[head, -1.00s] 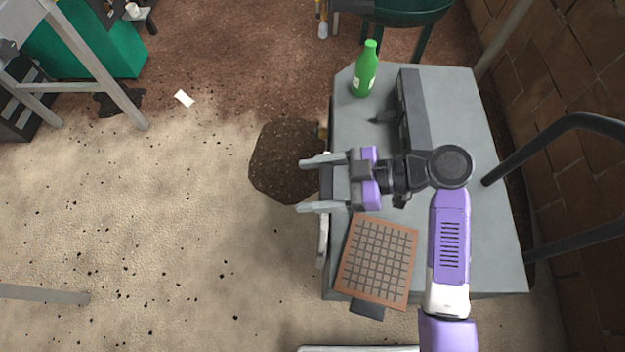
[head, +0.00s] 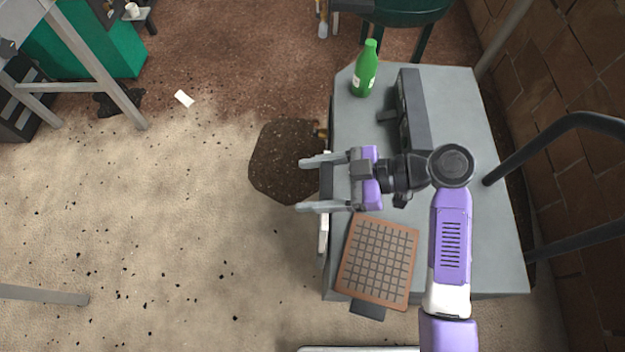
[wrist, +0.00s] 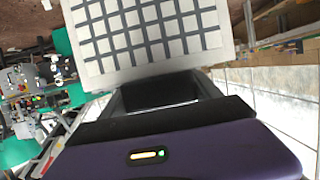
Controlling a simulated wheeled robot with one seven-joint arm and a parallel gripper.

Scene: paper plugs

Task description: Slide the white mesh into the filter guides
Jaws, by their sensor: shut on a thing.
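The white mesh (wrist: 150,35), a pale panel with a dark square grid, fills the top of the wrist view, just beyond my gripper. A dark grey piece (wrist: 155,92) joins its lower edge, between it and my gripper. In the head view only a thin white strip (head: 323,233) shows beside the table's left edge; it looks like the mesh seen edge-on. My gripper (head: 318,183) points left over that edge, its jaws shut on the dark piece of the mesh. I cannot make out the filter guides.
An orange-framed mesh (head: 378,262) with a dark tab lies on the grey table (head: 470,120). A green bottle (head: 365,70) and a long dark grey unit (head: 415,110) stand towards its far end.

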